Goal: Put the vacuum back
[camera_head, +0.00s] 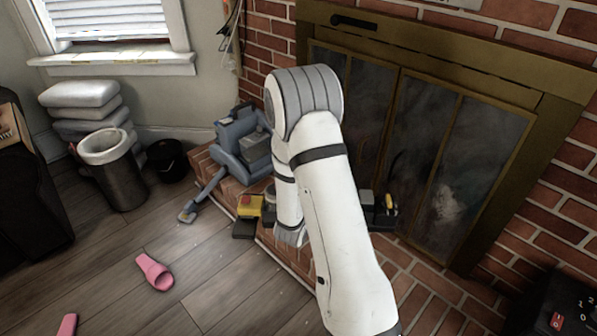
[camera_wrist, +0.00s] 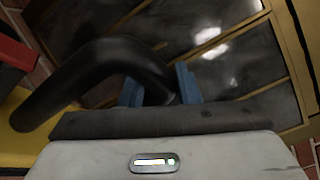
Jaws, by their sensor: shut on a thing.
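My gripper (camera_wrist: 160,88) shows in the wrist view with its two blue fingers shut on a black curved handle (camera_wrist: 112,52). The handle arches to the left and ends over a yellow surface (camera_wrist: 20,115) with a red part (camera_wrist: 14,50) above it. In the head view my forearm hides the fingers and the grip. A blue-grey machine (camera_head: 240,140), with a tube running to a flat floor nozzle (camera_head: 187,213), stands on the brick hearth left of my arm; it looks like a vacuum. A yellow and red thing (camera_head: 249,206) sits beside my wrist. I cannot tell which body the held handle belongs to.
The brass-framed fireplace doors (camera_head: 420,150) stand close behind my arm. Small dark and yellow items (camera_head: 384,208) lie right of it. A bin (camera_head: 113,175), a black bucket (camera_head: 168,160) and a pink slipper (camera_head: 155,271) are at left. The wood floor in front is mostly clear.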

